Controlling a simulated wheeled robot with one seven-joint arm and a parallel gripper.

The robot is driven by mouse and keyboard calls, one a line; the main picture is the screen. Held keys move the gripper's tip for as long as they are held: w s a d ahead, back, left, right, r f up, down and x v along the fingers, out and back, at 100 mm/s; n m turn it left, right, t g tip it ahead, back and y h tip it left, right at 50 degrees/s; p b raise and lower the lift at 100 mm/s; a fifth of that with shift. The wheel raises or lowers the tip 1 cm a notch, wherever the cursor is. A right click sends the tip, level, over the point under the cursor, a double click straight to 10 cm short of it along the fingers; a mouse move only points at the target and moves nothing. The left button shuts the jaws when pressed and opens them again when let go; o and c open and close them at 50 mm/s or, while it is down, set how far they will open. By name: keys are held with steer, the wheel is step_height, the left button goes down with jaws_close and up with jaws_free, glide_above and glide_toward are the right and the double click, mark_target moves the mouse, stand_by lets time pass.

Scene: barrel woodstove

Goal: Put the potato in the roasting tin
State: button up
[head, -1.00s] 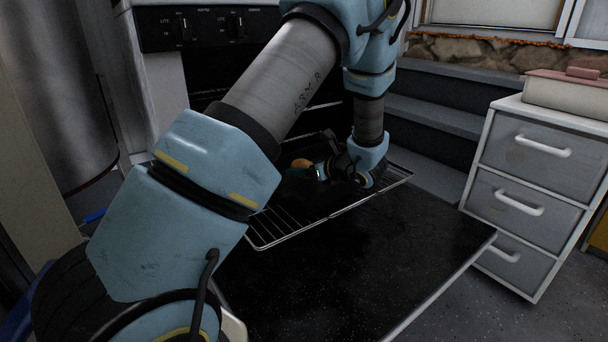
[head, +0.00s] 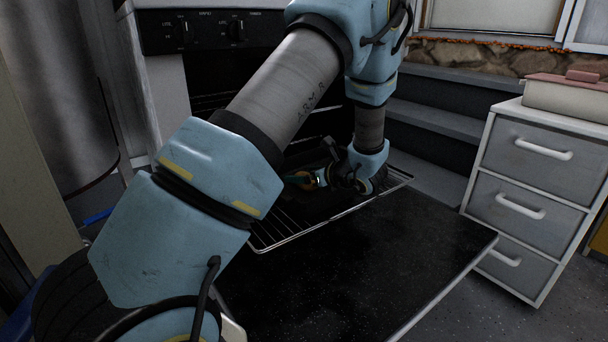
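My gripper (head: 305,180) is low over the oven rack, pointing left, partly hidden by my own arm. A dark shape on the rack under the gripper looks like the roasting tin (head: 318,207). Its rim and inside are hard to make out, and my arm covers its left part. I cannot tell whether the potato touches it.
The wire rack (head: 330,222) sticks out of the oven above the lowered black oven door (head: 390,255). A grey drawer unit (head: 530,190) with a pink-lidded box (head: 568,95) on top stands at the right. Dark steps (head: 440,120) rise behind.

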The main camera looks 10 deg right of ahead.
steer(key=shift+o, duration=0.2)
steer(key=shift+s+f, duration=0.25)
steer(key=shift+f, duration=0.3)
steer(key=shift+r, duration=0.15)
steer(key=p+v, duration=0.1)
steer(key=v, duration=0.2)
steer(key=r+p+v, duration=0.1)
steer(key=v, duration=0.3)
steer(key=p+v, duration=0.2)
steer(key=v, duration=0.2)
steer(key=shift+w+r, duration=0.2)
steer(key=shift+r, duration=0.1)
steer(key=shift+s+d+r, duration=0.15)
steer(key=shift+s+d, duration=0.05)
steer(key=shift+s, duration=0.25)
steer(key=shift+s, duration=0.1)
